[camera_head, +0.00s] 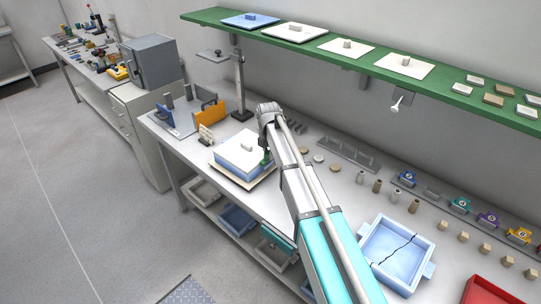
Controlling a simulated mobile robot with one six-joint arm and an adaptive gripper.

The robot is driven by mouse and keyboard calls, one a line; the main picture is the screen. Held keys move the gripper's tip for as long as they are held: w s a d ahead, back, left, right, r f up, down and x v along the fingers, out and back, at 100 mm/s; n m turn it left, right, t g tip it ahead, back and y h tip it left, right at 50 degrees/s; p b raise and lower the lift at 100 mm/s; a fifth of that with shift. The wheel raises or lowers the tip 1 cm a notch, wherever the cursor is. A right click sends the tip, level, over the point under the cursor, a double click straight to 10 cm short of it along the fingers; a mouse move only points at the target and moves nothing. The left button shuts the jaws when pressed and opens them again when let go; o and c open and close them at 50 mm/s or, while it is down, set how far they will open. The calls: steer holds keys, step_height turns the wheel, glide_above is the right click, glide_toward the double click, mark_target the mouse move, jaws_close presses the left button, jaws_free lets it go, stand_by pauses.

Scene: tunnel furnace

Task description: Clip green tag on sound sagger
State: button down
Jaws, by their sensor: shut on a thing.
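A pale blue sagger (232,168) with a white lid (247,147) on it sits on a cream board on the bench; no crack shows on it. Another blue sagger (371,249) stands open at the right, with a dark crack across its floor. My gripper (266,152) is at the right side of the lidded sagger, mostly hidden behind my arm. It is shut on a small green piece, the green tag (267,158), which shows close against the sagger's right wall. I cannot tell whether the tag is seated on the rim.
Coloured numbered clips, including a teal one (460,204), stand along the bench's back right near several small blocks. A red tray (487,292) is at the lower right. A green shelf (360,62) with lids overhangs the bench. An orange plate (208,114) stands behind the sagger.

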steer(key=shift+f+b, duration=1.05)
stand_by(0.5)
steer(key=c, duration=0.6)
jaws_free()
